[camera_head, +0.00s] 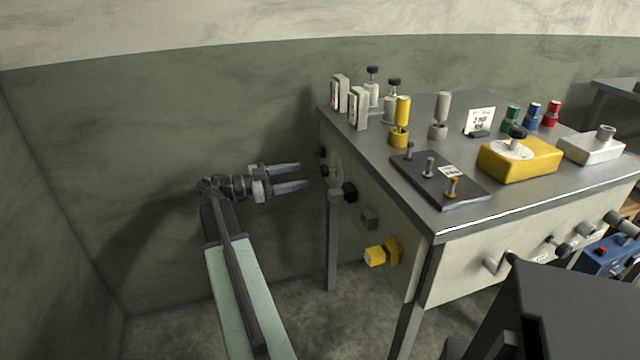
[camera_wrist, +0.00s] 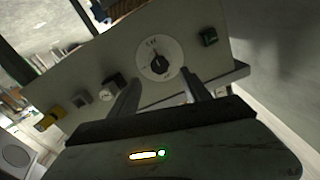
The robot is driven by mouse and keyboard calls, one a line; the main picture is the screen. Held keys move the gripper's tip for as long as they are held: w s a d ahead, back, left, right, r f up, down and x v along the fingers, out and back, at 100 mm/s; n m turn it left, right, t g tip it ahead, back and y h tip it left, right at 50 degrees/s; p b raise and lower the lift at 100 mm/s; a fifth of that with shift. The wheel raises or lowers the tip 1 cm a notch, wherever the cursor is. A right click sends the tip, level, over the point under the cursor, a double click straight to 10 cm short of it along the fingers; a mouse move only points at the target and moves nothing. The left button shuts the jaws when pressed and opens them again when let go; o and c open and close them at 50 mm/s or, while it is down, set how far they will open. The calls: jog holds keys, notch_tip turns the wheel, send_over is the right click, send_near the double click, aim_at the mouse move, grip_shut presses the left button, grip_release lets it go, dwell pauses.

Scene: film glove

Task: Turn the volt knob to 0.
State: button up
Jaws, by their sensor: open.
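A round white dial with a black knob (camera_wrist: 158,62) at its centre is on the pale side panel, in the upper middle of the wrist view. Its pale face shows edge-on in the head view (camera_head: 335,171). The lettering on it is too small to read, so I cannot tell for sure that it is the volt knob. My gripper (camera_head: 303,176) is open and empty, pointing at this panel from the left and apart from it. In the wrist view its two fingers (camera_wrist: 162,82) sit just below the dial, one on each side.
The same panel carries a black knob (camera_head: 350,192), a grey block (camera_head: 369,217) and a yellow fitting (camera_head: 383,252). A small black part (camera_wrist: 208,37) is beside the dial. The table top (camera_head: 440,215) holds posts and a yellow box (camera_head: 520,160). Free space lies between gripper and panel.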

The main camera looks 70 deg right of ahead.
aim_at(321, 171)
jog(key=x, duration=0.7)
jog(key=shift+s+d, duration=0.25)
jog(key=shift+s, duration=0.05)
grip_shut()
jog(key=shift+d, duration=0.15)
